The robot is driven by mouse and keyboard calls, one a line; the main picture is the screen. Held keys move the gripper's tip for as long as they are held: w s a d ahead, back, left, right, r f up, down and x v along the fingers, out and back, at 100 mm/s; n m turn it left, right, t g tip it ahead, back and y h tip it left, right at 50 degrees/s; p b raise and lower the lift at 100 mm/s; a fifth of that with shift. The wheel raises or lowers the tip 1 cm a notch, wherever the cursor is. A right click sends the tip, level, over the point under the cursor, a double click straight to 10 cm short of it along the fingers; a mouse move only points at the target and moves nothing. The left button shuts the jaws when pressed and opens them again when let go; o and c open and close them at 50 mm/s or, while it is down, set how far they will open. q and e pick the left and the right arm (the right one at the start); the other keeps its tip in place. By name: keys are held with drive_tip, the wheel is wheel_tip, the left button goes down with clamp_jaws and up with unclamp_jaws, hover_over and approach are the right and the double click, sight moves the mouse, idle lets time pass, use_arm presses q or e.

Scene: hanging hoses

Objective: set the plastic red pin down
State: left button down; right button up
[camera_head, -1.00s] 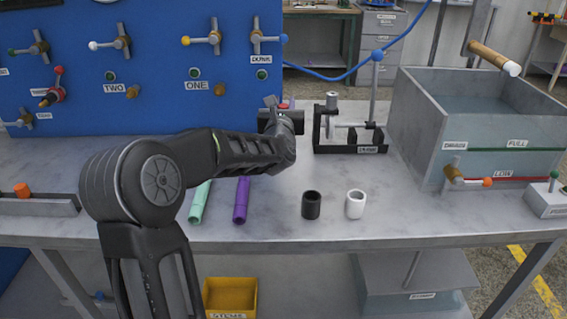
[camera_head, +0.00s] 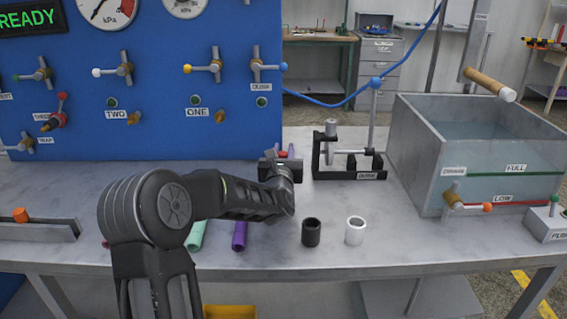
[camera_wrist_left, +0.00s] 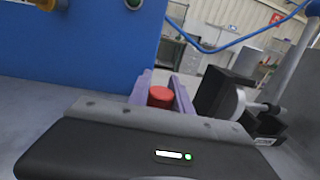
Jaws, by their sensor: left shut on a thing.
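The red pin (camera_wrist_left: 160,97) shows as a short red cylinder between the two fingers of my left gripper (camera_wrist_left: 163,86) in the left wrist view. The fingers are shut on it. In the head view only a small bit of the red pin (camera_head: 283,154) shows at my left gripper (camera_head: 289,153). The gripper is over the grey bench (camera_head: 330,200), just left of the black clamp fixture (camera_head: 323,158) and in front of the blue panel's right edge. The pin's lower part is hidden, and I cannot tell whether it touches the bench.
A black cup (camera_head: 311,233) and a white cup (camera_head: 355,231) stand near the front edge. A water tank (camera_head: 415,160) stands at right. Bare bench lies between the cups and the fixture.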

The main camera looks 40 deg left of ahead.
use_arm(q)
drive_tip(key=shift+f, duration=1.85)
drive_tip(key=shift+f, duration=0.1)
drive_tip(key=c, duration=1.2)
unclamp_jaws()
drive_tip(key=shift+o, duration=0.2)
drive_tip(key=shift+r, duration=0.2)
drive_tip(key=b+v, duration=0.1)
drive_tip(key=v, duration=0.6)
drive_tip(key=shift+s+d+f, duration=0.15)
drive_tip(key=shift+s, duration=0.1)
